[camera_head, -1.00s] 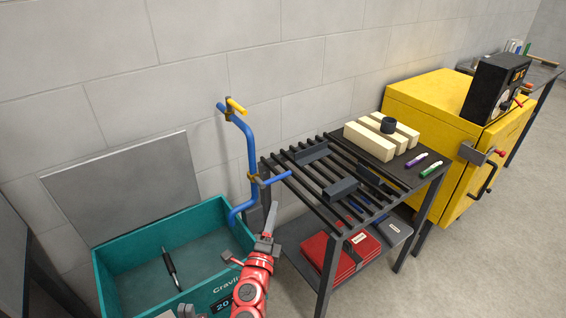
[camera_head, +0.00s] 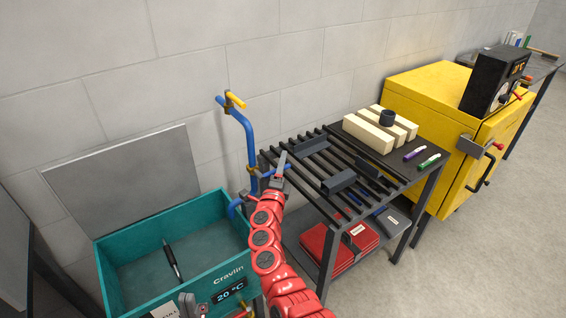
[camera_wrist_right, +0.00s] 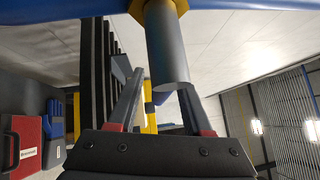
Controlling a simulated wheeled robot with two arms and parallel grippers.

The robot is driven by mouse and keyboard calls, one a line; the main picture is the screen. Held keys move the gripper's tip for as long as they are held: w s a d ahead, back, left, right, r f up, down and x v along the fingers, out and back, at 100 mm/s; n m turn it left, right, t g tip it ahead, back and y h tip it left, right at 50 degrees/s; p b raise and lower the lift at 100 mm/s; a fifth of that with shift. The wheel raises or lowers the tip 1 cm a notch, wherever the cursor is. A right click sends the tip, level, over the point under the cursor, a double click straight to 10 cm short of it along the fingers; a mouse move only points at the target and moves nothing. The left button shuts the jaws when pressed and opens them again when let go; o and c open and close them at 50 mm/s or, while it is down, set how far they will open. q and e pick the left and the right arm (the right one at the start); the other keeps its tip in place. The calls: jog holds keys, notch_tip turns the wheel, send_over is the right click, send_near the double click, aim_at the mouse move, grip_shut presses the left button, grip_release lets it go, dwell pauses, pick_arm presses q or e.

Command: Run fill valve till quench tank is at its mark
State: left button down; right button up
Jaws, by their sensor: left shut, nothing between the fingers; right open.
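The teal quench tank (camera_head: 118,287) stands at the lower left, with a "20 °C" display (camera_head: 230,291) and a partly cut-off white card (camera_head: 166,311) on its front. I cannot make out its water level. A blue pipe (camera_head: 249,140) rises by the wall, with a yellow-handled valve (camera_head: 235,101) on top and a blue lever (camera_head: 287,167) lower down. My right gripper (camera_head: 280,168) is open at that lever, partly hiding it. In the right wrist view, a grey cylinder (camera_wrist_right: 165,45) hangs between its fingers, apparently unclamped. My left gripper (camera_head: 188,303) is shut and empty at the tank's front.
A yellow cabinet (camera_head: 420,95) is further right. A black stick (camera_head: 172,262) lies in the tank. Floor at the right is clear.

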jog(key=shift+w+d, duration=0.2)
jog(key=shift+w, duration=0.35)
jog(key=shift+c, duration=0.3)
grip_shut()
dwell(0.9)
